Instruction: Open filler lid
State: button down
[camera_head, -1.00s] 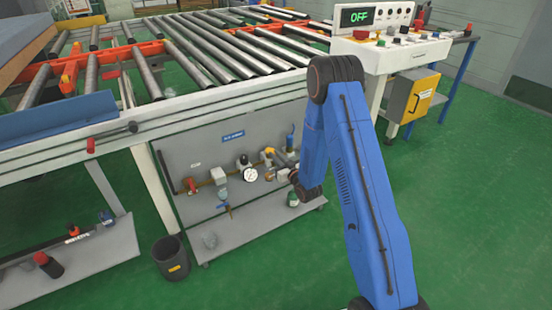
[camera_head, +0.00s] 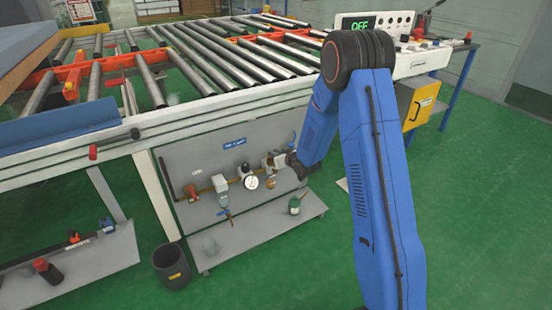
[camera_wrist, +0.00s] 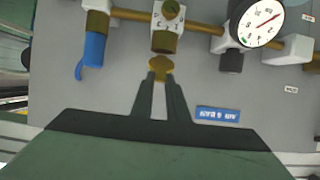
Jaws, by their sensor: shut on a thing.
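A small brass cap, seemingly the filler lid (camera_wrist: 160,65), sits at the end of a brass fitting (camera_wrist: 165,41) on the pipe in the wrist view. My gripper (camera_wrist: 161,77) is shut on the cap, one finger on each side. The cap still lines up with the fitting; whether it is loose from it I cannot tell. In the head view my gripper is small beside the gauge (camera_head: 251,182), and the cap cannot be made out.
A dial gauge (camera_wrist: 257,22) and a blue-handled valve (camera_wrist: 93,50) flank the fitting on the grey panel. A green bottle (camera_head: 295,206) stands on the ledge below. A black bin (camera_head: 171,262) stands on the floor, and the roller conveyor (camera_head: 205,75) runs above.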

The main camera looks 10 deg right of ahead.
jog(key=shift+w+a+r+g+h, duration=0.2)
jog(key=shift+w+r+g, duration=0.25)
jog(key=shift+g, duration=0.3)
jog(key=shift+w+a+r+g+h, duration=0.1)
jog(key=shift+w+r+g+h, duration=0.3)
jog(key=shift+g, duration=0.35)
jog(key=shift+w+a+r, duration=0.2)
jog(key=shift+w+r, duration=0.1)
jog(key=shift+w, duration=0.45)
jog(key=shift+w+a+r, duration=0.15)
jog(key=shift+w+a, duration=0.05)
jog(key=shift+w, duration=0.4)
jog(key=shift+w+a+r, duration=0.1)
jog(key=shift+w+a, duration=0.1)
jog(key=shift+w, duration=0.45)
jog(key=c, duration=1.7)
grip_release()
jog(key=v, duration=1.7)
jog(key=shift+s+d, duration=0.15)
jog(key=shift+s, duration=0.1)
